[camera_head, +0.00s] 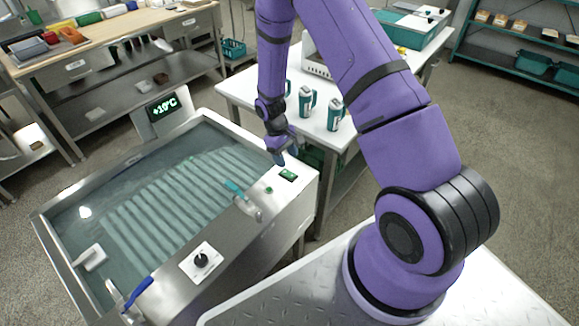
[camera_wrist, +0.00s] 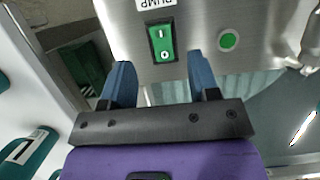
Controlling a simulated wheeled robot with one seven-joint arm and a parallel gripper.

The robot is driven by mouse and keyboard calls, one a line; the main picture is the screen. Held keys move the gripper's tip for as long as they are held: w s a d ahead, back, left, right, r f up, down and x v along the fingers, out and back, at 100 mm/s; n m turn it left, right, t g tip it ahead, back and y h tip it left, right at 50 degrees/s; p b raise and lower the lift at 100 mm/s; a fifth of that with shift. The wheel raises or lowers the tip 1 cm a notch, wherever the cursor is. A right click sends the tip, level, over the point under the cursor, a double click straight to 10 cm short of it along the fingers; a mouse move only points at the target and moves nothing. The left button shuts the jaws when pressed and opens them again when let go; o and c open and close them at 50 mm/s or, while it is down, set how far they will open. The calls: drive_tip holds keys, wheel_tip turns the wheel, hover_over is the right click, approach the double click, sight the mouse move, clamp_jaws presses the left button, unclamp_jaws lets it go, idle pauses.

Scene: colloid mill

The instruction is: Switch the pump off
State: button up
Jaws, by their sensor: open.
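The pump switch (camera_head: 288,175) is a small green rocker on the steel front rim of the water bath (camera_head: 190,296), near its right corner. In the wrist view the green rocker (camera_wrist: 162,42) carries I and O marks, with a PUMP label (camera_wrist: 155,3) beside it. I cannot tell which side is pressed in. A round green light or button (camera_wrist: 228,41) sits to its right. My gripper (camera_head: 280,158) is just beyond the switch in the head view. In the wrist view my gripper (camera_wrist: 162,72) is open and empty, its blue fingers flanking the rocker's line, apart from it.
A dial (camera_head: 201,260) and blue- and teal-handled taps (camera_head: 138,287) are on the same rim. A display (camera_head: 163,107) reading +10°C stands behind the bath. A white table (camera_head: 240,92) with mugs (camera_head: 335,113) is beyond my arm.

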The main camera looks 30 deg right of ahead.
drive_tip(key=shift+v, duration=2.25)
drive_tip(key=s+a+r+m+t, duration=0.1)
drive_tip(key=s+r+t, duration=0.15)
drive_tip(key=r, duration=1.25)
drive_tip(key=s+a+r+m+t, duration=0.15)
drive_tip(key=s+r, duration=0.25)
drive_tip(key=r, duration=1)
drive_tip(key=s+r+t, duration=0.2)
drive_tip(key=s+r, duration=0.5)
drive_tip(key=s, duration=0.4)
drive_tip(key=s+a+r+m+t+y, duration=0.1)
drive_tip(key=s+r+t, duration=0.1)
drive_tip(key=s+r, duration=0.5)
drive_tip(key=s, duration=0.4)
drive_tip(key=shift+a+t, duration=0.15)
drive_tip(key=shift+t, duration=0.25)
drive_tip(key=shift+m, duration=0.25)
